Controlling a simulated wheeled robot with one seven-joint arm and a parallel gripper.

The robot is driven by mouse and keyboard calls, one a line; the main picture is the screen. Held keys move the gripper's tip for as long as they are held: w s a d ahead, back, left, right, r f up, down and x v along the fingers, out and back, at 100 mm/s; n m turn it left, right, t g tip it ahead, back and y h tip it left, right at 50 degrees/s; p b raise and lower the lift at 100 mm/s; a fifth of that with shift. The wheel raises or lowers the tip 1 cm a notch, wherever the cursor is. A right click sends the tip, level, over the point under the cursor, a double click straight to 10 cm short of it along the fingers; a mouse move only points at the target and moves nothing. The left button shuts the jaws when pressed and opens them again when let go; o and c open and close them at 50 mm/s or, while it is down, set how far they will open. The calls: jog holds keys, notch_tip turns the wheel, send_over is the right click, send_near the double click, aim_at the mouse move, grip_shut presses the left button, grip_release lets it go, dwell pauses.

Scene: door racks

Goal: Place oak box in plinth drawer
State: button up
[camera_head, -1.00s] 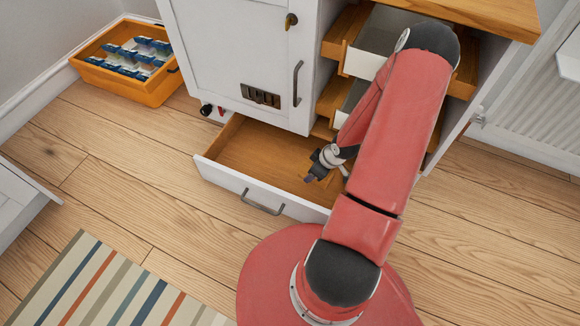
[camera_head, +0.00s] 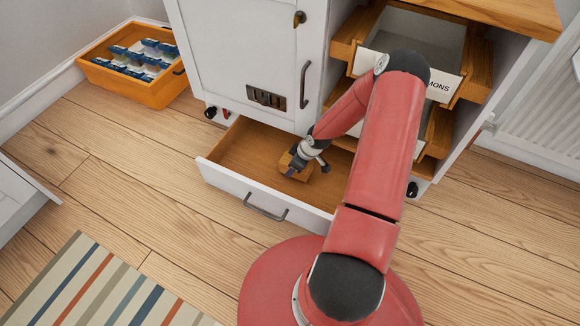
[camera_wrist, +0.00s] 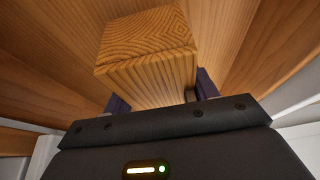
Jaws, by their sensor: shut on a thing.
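The oak box (camera_head: 294,168) is a small light-brown wooden block inside the open plinth drawer (camera_head: 242,150), which has a wooden inside and a white front with a grey handle. My gripper (camera_head: 289,172) is shut on the box, over the middle of the drawer. In the wrist view the oak box (camera_wrist: 148,58) sits between the dark purple fingers of my gripper (camera_wrist: 158,100), with the drawer's wood behind it. I cannot tell whether the box touches the drawer floor.
The white cabinet (camera_head: 240,50) stands above the drawer, with wooden pull-out trays (camera_head: 357,33) on its right side. An orange crate (camera_head: 152,92) with blue items is at the far left. A striped rug (camera_head: 95,285) lies at the front left.

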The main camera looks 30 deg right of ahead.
jog(key=shift+w+a, duration=0.2)
jog(key=shift+w, duration=0.45)
jog(key=shift+w+a, duration=0.15)
jog(key=shift+w, duration=0.45)
jog(key=shift+f+b, duration=0.55)
jog(key=shift+f, duration=1.15)
jog(key=shift+f, duration=0.1)
jog(key=o, duration=1.2)
